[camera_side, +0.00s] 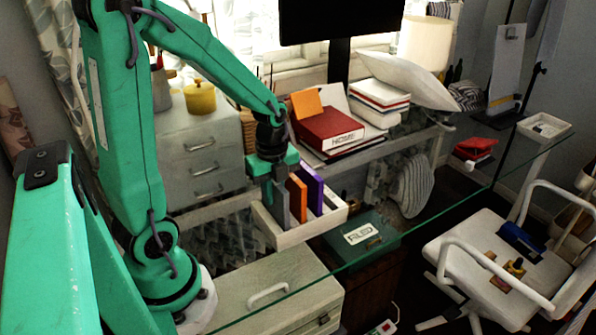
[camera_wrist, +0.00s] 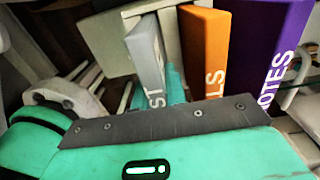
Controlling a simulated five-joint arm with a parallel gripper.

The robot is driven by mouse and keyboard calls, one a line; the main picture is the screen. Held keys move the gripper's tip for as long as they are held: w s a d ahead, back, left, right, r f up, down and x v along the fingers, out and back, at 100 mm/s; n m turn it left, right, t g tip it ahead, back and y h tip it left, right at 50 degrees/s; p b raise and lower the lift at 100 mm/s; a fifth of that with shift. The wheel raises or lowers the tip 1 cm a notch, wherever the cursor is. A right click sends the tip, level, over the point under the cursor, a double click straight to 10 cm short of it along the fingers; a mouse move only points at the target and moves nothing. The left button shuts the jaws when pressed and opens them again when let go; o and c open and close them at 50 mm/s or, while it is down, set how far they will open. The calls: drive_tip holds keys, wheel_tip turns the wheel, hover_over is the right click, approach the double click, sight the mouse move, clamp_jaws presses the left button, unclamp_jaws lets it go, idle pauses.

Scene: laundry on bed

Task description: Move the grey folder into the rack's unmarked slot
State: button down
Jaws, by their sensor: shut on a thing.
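The grey folder (camera_side: 281,207) stands upright at the left end of the white rack (camera_side: 294,238) in the side view. My gripper (camera_side: 273,178) is above it, shut on its upper part. In the wrist view the grey folder (camera_wrist: 147,55) shows the letters "ST", with a teal finger (camera_wrist: 175,84) beside it. I cannot tell whether its lower edge rests on the rack floor. An orange folder (camera_side: 297,198) and a purple folder (camera_side: 312,189) stand to its right in the rack. The rack's right end looks empty; slot marks cannot be read.
A green box labelled "FILED" (camera_side: 360,238) sits right of the rack. A red book stack (camera_side: 326,132) and a monitor (camera_side: 340,25) stand behind. The glass desktop (camera_side: 430,215) has free room at the right. A white chair (camera_side: 510,265) stands in front.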

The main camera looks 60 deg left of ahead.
drive_tip(key=shift+f, duration=0.15)
drive_tip(key=c, duration=1.4)
unclamp_jaws()
drive_tip(key=shift+c, duration=0.2)
wheel_tip(320, 180, up, 12)
drive_tip(key=shift+r, duration=0.2)
drive_tip(key=shift+d, duration=0.1)
